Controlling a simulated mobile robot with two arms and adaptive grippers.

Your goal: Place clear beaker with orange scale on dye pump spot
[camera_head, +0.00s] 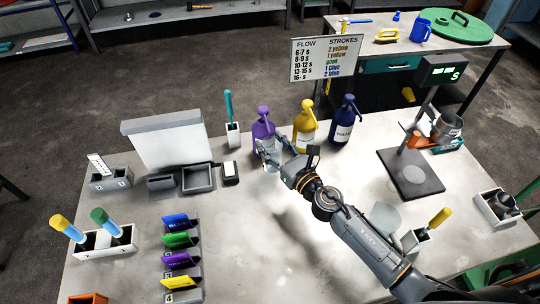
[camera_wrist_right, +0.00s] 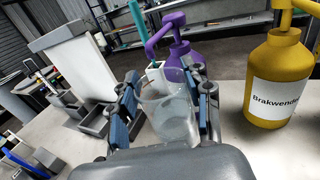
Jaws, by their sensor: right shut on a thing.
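My right gripper (camera_head: 271,155) is shut on a clear beaker (camera_wrist_right: 172,118), with one finger on each side of it. In the head view the beaker (camera_head: 271,166) shows faintly in front of the purple pump bottle (camera_head: 263,132). In the right wrist view the purple pump bottle (camera_wrist_right: 178,52) stands right behind the beaker, with its nozzle to the left of it. I cannot tell whether the beaker touches the table. My left gripper is not in view.
A yellow pump bottle (camera_head: 304,128) and a dark blue one (camera_head: 343,122) stand to the right of the purple one. A small device (camera_head: 230,172) and grey trays (camera_head: 198,178) lie to the left. The table's middle front (camera_head: 245,250) is clear.

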